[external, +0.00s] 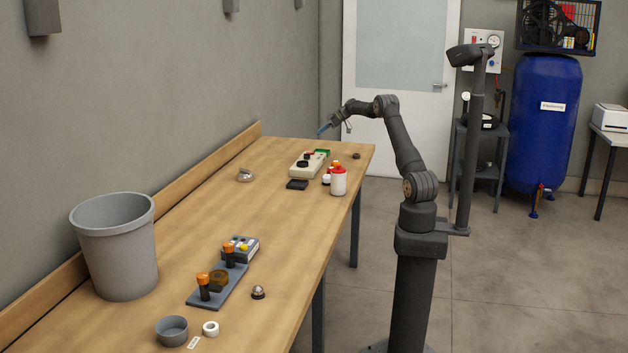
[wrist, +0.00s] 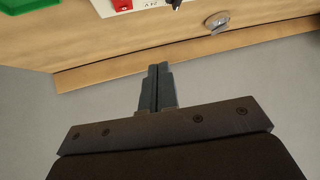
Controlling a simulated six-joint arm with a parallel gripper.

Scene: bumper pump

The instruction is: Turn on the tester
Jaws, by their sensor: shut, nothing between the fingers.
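A beige box with black parts on top (external: 307,165), which looks like the tester, stands toward the far end of the bench, with a green piece at its back end. In the wrist view part of the beige box (wrist: 140,6) shows at the top edge, with a red part and a black part; the rest is cut off. The green piece (wrist: 28,6) shows at the top left. My gripper (external: 323,130) is above the bench, beyond and above the box, apart from it. Its fingers (wrist: 158,68) are together and empty.
A red-capped white bottle (external: 338,181) and a black pad (external: 297,184) stand near the box. A metal piece (external: 245,175) lies left of it. A grey bin (external: 116,245), an orange-topped fixture (external: 218,290) and a grey yellow-buttoned device (external: 243,249) are nearer. The mid-bench is clear.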

